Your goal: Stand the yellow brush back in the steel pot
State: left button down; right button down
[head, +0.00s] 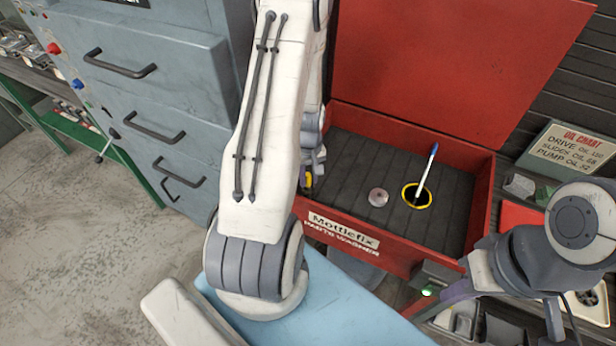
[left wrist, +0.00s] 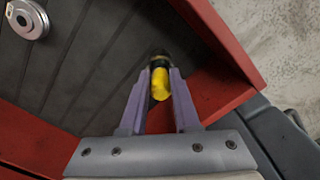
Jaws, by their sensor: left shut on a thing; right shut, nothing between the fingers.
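My left gripper (left wrist: 157,84) is shut on the yellow brush (left wrist: 161,82), whose dark end points away from the wrist. In the head view my left arm hides most of this gripper; a little yellow of the brush (head: 308,181) shows at the left side of the red parts washer (head: 360,252). A small round silvery piece (head: 378,197) sits on the washer's dark ribbed floor, also in the left wrist view (left wrist: 27,18); I cannot tell whether it is the steel pot. My right gripper (head: 458,291) is shut and empty near the washer's front right corner, partly hidden.
A yellow-rimmed dark round opening (head: 417,196) holds a slanted white stick with a blue tip (head: 428,168). The washer's red lid (head: 440,65) stands open behind. Grey drawers (head: 150,110) stand left. The ribbed floor between is mostly clear.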

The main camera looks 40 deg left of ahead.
pick_arm(q)
jog(key=c, duration=0.6)
grip_release()
jog(key=shift+o, duration=0.2)
notch_tip(320, 180, up, 10)
jog(key=shift+r+b, duration=0.25)
jog(key=shift+b, duration=0.35)
